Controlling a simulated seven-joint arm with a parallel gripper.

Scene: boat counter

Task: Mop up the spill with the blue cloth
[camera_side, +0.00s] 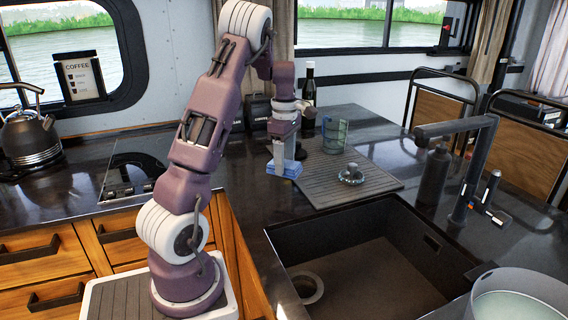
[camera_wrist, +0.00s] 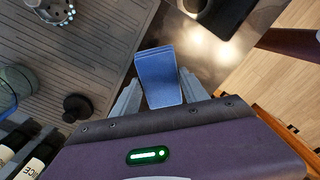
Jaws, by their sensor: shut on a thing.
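The blue cloth (camera_side: 284,169) is a small folded pad at the left edge of the grooved board in the side view. My gripper (camera_side: 281,155) points straight down, shut on the cloth's upper part. In the wrist view the cloth (camera_wrist: 158,75) lies between the two grey fingers of my gripper (camera_wrist: 158,92). The cloth is low, at about counter height; I cannot tell whether it touches the counter. No spill is clearly visible. A bright patch on the dark counter in the wrist view looks like glare, and I cannot tell if it is wet.
A dark bottle (camera_side: 309,85) stands behind. The sink (camera_side: 375,265) opens in front, with a black faucet (camera_side: 470,165) at right. A hob (camera_side: 135,172) is left.

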